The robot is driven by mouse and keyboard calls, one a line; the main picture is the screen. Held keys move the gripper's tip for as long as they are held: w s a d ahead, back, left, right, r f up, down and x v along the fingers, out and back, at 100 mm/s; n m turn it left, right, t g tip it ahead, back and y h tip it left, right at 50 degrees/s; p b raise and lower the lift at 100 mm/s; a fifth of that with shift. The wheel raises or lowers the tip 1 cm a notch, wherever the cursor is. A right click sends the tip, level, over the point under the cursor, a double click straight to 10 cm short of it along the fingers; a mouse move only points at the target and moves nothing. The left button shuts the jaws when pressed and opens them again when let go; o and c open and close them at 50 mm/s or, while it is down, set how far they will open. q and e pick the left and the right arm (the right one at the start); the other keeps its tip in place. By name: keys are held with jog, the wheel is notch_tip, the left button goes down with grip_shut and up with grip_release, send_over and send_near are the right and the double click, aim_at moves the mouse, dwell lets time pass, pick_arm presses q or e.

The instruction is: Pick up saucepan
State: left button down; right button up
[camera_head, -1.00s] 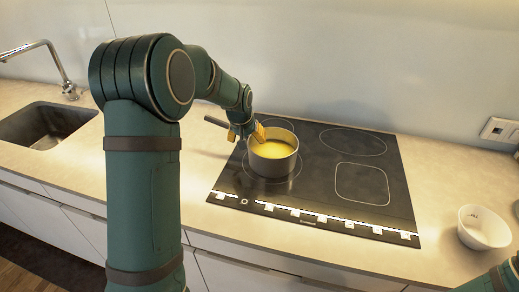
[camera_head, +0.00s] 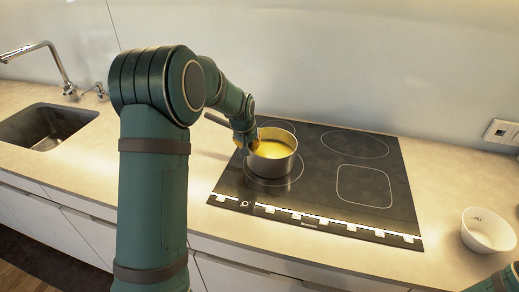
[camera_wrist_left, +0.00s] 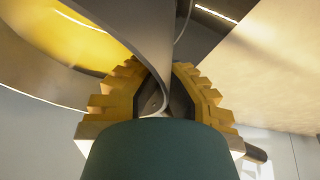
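The grey saucepan (camera_head: 272,165) stands upright on the rear-left part of the black cooktop, with yellow contents inside. Its dark handle (camera_head: 217,120) points to the back left, partly hidden behind my left arm. My left gripper (camera_head: 247,145) is at the saucepan's left rim, near the handle side. In the left wrist view, its yellow fingers (camera_wrist_left: 165,95) are spread apart, with the saucepan's wall (camera_wrist_left: 145,35) reaching down into the gap between them. A dark bar, probably the handle, shows behind the right finger. My right gripper is out of view; only part of that arm shows.
The cooktop (camera_head: 318,185) is otherwise bare, with free room right of the saucepan. A white bowl (camera_head: 487,231) stands on the counter at right. A sink (camera_head: 45,125) with a tap (camera_head: 62,75) is at left. A wall socket (camera_head: 501,131) is at far right.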

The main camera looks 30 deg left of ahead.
pick_arm(q)
jog(key=shift+r, duration=0.25)
jog(key=shift+r+p, duration=1.05)
jog(key=shift+r, duration=3.55)
